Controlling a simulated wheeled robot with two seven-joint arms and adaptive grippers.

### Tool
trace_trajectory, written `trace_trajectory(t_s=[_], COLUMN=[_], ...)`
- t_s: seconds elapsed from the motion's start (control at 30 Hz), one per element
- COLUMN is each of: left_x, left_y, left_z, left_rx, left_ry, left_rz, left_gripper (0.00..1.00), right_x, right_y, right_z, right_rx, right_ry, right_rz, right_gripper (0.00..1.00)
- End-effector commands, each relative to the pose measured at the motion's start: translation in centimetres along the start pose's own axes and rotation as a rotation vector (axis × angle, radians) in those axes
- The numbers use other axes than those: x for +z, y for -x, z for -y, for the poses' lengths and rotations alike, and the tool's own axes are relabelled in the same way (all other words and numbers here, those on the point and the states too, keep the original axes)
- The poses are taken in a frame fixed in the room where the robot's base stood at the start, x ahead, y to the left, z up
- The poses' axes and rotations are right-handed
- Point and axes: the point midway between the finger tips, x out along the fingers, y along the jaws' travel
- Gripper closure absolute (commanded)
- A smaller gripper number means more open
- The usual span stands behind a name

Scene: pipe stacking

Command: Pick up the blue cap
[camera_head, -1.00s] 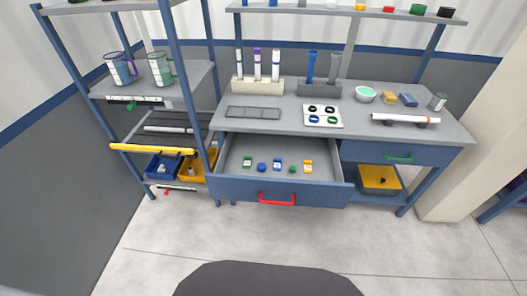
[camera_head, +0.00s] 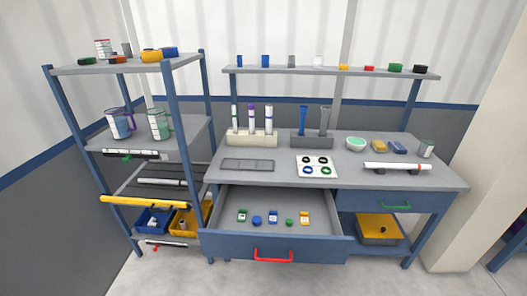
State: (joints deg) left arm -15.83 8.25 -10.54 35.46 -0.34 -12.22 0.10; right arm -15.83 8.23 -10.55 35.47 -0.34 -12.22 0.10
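A small round blue piece that looks like a cap (camera_head: 257,220) lies in the open drawer (camera_head: 322,236) of the workbench. It sits between a small green-and-white piece (camera_head: 242,215) and a small blue-and-white piece (camera_head: 273,217). Other blue pieces stand on the upper shelf: a small one (camera_head: 239,61) and a taller one (camera_head: 265,61). A blue piece (camera_head: 169,52) also lies on top of the left rack. I cannot tell whether these are caps. Neither of my grippers is in view.
The drawer, with a red handle (camera_head: 273,256), is pulled out towards me. It also holds a green piece (camera_head: 289,222) and a yellow-and-white piece (camera_head: 305,218). The bench top (camera_head: 345,175) carries tube racks and a white roll (camera_head: 397,166). A rack (camera_head: 172,100) stands left.

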Motion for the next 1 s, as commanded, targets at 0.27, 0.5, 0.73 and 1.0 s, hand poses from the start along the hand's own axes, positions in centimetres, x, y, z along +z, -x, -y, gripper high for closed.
trace_trajectory(t_s=[0.27,0.5,0.73,1.0], left_x=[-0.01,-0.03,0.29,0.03], left_y=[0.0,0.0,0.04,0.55], left_z=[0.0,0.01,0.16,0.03], left_rx=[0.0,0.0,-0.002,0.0], left_ry=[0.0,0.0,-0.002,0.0], left_rz=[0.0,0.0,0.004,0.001], left_gripper=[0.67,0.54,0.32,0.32], right_x=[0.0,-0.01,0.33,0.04], right_y=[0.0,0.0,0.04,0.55], right_z=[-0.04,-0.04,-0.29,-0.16], right_rx=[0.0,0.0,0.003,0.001], right_ry=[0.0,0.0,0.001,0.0], right_rz=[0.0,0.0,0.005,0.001], right_gripper=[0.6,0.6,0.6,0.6])
